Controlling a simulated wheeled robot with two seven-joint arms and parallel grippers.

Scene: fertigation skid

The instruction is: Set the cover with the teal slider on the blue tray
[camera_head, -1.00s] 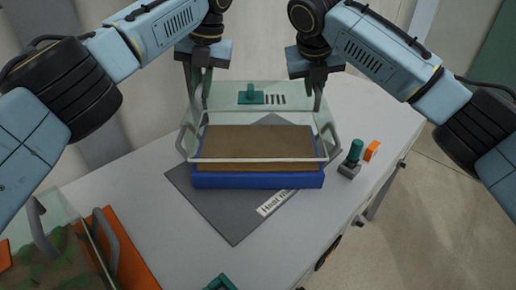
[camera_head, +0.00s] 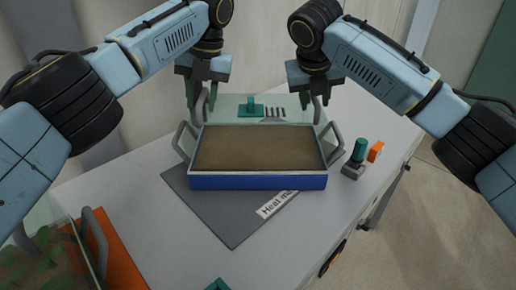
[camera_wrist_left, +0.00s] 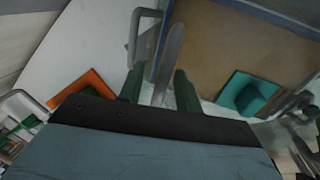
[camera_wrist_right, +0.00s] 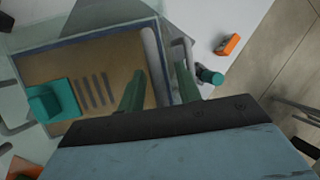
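The tray holds brown soil. My left gripper (camera_head: 201,98) is open, its fingers on either side of the cover's left grey handle (camera_wrist_left: 169,55). My right gripper (camera_head: 316,95) is open around the right grey handle (camera_wrist_right: 152,52). Whether the cover's back edge sits fully on the tray is hard to tell.
The tray stands on a dark grey heat mat (camera_head: 232,224) on a white table. A clear box of green plants (camera_head: 40,262) with an orange base is at the lower left. A teal-knobbed grey device (camera_head: 357,155) and an orange block (camera_head: 375,151) stand right of the tray.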

